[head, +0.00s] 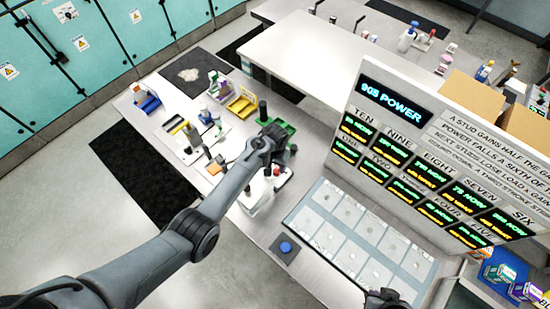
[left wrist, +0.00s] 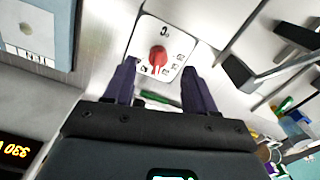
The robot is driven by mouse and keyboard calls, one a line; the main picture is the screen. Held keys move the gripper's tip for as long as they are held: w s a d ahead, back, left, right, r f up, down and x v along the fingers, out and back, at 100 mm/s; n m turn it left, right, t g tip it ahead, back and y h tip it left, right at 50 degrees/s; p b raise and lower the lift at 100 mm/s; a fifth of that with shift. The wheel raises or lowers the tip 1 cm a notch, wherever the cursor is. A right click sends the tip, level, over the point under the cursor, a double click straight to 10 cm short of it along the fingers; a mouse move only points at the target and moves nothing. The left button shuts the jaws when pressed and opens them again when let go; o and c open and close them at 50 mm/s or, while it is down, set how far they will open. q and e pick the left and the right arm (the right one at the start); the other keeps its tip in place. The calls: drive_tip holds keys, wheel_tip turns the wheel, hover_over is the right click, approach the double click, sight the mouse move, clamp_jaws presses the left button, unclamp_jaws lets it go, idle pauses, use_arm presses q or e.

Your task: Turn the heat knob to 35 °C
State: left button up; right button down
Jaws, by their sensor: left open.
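The heat knob (left wrist: 158,55) is red and sits on a white dial plate (left wrist: 152,26) marked °C in the left wrist view. Pale marks show on the knob's lower part; its pointer setting and the small dial numbers are too blurred to read surely. My left gripper (left wrist: 159,68) is open, with one dark purple finger on each side of the knob in the picture. I cannot tell whether the fingers touch it. In the head view my left wrist is over a white device (head: 262,192) with red parts, and hides part of it.
A green tray (head: 280,131) and a yellow tray (head: 242,104) stand beyond my left wrist. Bottles and small tools crowd the bench to its left. A large display panel (head: 440,120) reading "POWER" stands to the right. A blue button (head: 285,247) is in front.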

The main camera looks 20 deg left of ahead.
sight(275, 173)
use_arm(q)
wheel_tip(275, 173, up, 4)
drive_tip(key=shift+r, duration=0.2)
idle(0.5)
